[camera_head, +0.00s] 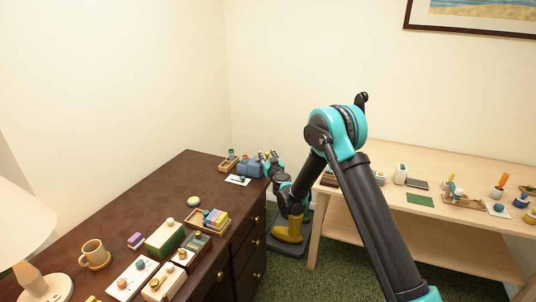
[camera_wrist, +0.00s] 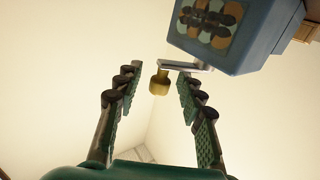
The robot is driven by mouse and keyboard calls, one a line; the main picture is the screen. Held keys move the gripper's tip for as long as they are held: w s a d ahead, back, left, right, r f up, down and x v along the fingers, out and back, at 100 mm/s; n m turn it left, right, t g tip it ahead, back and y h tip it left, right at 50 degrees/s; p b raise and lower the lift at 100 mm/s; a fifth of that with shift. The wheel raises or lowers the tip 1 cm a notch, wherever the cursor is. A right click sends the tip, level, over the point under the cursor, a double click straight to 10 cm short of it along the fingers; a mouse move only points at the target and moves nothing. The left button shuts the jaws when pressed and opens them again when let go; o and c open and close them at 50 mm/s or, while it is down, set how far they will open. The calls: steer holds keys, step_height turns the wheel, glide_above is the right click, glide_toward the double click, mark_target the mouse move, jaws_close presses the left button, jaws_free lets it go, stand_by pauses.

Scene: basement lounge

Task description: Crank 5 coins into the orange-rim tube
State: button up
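A blue box (camera_head: 250,169) stands at the far end of the dark desk. In the wrist view the blue box (camera_wrist: 232,30) fills the upper right and bears a panel of orange, pale and dark round shapes. A grey crank arm reaches left from it to a brass-coloured knob (camera_wrist: 159,83). My gripper (camera_wrist: 156,76) is open, with one finger on each side of the knob and a visible gap on both sides. In the head view my gripper (camera_head: 268,157) is beside the box, small and partly hidden. I cannot make out the orange-rim tube or any coins for certain.
A wooden tray (camera_head: 228,163) with small items is left of the box, and a white card (camera_head: 238,180) lies before it. The dark desk (camera_head: 150,205) holds boxes, a mug (camera_head: 94,254) and a lamp nearer. A light wood table (camera_head: 385,160) stands right.

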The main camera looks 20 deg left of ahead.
jaws_close()
steer(key=shift+w+y, duration=0.15)
steer(key=shift+y, duration=0.15)
steer(key=n+g+y, duration=0.1)
steer(key=w+n+g+y, duration=0.1)
steer(key=n+y, duration=0.1)
steer(key=shift+a+g, duration=0.1)
steer(key=shift+g, duration=0.3)
steer(key=shift+w+a+n+g+y, duration=0.35)
steer(key=shift+a+n+g+y, duration=0.4)
steer(key=shift+n+g, duration=1.5)
steer(key=shift+w+a+n+g+y, duration=0.4)
steer(key=shift+n+g+y, duration=0.75)
steer(key=shift+g, duration=1.85)
steer(key=shift+w+a+n+g+y, duration=0.3)
steer(key=shift+a+n+g+y, duration=0.3)
steer(key=shift+n+g, duration=1.75)
steer(key=shift+a+m+g, duration=0.1)
steer(key=shift+m+g, duration=0.15)
steer(key=shift+g, duration=0.15)
jaws_free()
